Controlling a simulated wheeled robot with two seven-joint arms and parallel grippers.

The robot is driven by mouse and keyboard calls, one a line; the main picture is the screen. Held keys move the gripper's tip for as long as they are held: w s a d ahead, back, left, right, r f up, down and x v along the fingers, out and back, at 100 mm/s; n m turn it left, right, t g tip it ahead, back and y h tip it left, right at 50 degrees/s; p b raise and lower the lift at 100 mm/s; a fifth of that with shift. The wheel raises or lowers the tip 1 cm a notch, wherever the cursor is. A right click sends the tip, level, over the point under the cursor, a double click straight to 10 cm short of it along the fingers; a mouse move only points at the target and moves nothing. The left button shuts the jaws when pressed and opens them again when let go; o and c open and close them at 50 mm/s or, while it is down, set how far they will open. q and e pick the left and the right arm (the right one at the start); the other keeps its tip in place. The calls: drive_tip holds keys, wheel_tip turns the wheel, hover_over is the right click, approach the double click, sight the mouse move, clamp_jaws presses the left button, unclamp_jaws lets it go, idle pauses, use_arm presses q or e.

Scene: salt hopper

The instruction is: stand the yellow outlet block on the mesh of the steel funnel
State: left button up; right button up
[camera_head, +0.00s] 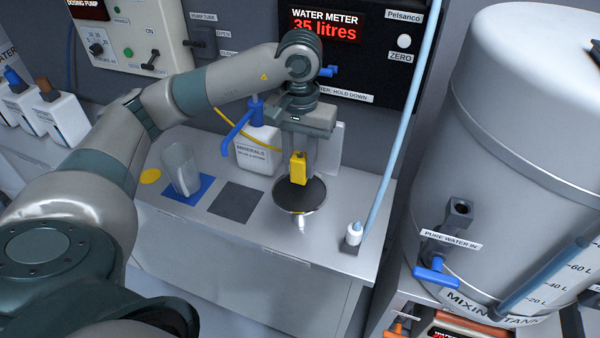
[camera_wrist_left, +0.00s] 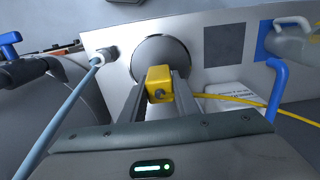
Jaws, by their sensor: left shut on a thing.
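The yellow outlet block (camera_head: 298,168) is upright between the fingers of my left gripper (camera_head: 297,170), which is shut on it. The block is over the steel funnel (camera_head: 300,206), whose round dark mesh top sits at the front part of the bench. In the left wrist view the block (camera_wrist_left: 159,84) is between the fingertips (camera_wrist_left: 158,92), with the funnel's round top (camera_wrist_left: 150,50) beyond it. I cannot tell whether the block touches the mesh. My right gripper is not in view.
A grey bench (camera_head: 345,195) holds a dark square mat (camera_head: 236,202), a clear jug (camera_head: 181,168) on a blue mat and a white minerals container (camera_head: 256,150). A yellow hose (camera_wrist_left: 215,96) runs by the block. A light blue pipe (camera_head: 395,130) stands right. The mixing tank (camera_head: 520,130) is further right.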

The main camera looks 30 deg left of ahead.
sight(300, 176)
use_arm(q)
drive_tip(key=shift+f, duration=0.1)
drive_tip(key=shift+f+p, duration=0.6)
drive_tip(key=shift+p, duration=0.05)
drive_tip(key=shift+f+p, duration=0.55)
drive_tip(key=shift+f, duration=0.75)
drive_tip(key=shift+f+b, duration=0.2)
drive_tip(key=shift+b, duration=0.1)
drive_tip(key=o, duration=1.1)
